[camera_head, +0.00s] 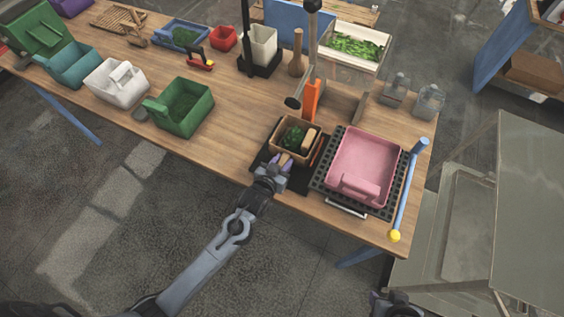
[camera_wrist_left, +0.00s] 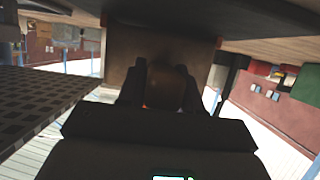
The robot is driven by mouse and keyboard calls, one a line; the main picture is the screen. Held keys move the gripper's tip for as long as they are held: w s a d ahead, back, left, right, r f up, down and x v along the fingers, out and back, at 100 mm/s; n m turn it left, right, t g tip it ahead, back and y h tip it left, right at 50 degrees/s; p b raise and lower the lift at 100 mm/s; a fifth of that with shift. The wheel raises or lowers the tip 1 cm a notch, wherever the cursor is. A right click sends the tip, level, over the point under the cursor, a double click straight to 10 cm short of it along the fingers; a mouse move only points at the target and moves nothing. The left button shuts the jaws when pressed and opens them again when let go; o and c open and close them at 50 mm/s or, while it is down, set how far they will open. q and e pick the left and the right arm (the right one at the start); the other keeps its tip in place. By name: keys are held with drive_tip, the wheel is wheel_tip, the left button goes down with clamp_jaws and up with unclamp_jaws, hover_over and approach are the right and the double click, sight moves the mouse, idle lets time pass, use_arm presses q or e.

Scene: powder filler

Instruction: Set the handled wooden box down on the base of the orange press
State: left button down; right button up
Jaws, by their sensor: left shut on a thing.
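The wooden box (camera_head: 308,151), with green contents and a light wooden block inside, is over the black base (camera_head: 296,184) of the orange press at the table's front edge. The orange upright (camera_head: 312,96) stands just behind the box. My left gripper (camera_head: 281,165) is at the box's front side, shut on its handle. The wrist view shows the box's brown wall (camera_wrist_left: 150,45) ahead of the dark fingers (camera_wrist_left: 160,85). I cannot tell whether the box touches the base. My right gripper (camera_head: 392,303) shows only partly at the bottom edge.
A pink handled tray (camera_head: 362,165) sits on a black perforated mat (camera_head: 325,172) just right of the press. A blue bar with a yellow end (camera_head: 395,236) lies beyond it. A green bin (camera_head: 183,106) stands left. Bare tabletop (camera_head: 235,125) lies between bin and press.

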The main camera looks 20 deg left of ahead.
use_arm(q)
drive_tip(key=shift+f, duration=0.2)
idle(0.3)
drive_tip(key=shift+f, duration=0.3)
idle(0.6)
drive_tip(key=c, duration=0.8)
unclamp_jaws()
drive_tip(key=shift+o, duration=0.6)
drive_tip(key=shift+f, duration=0.15)
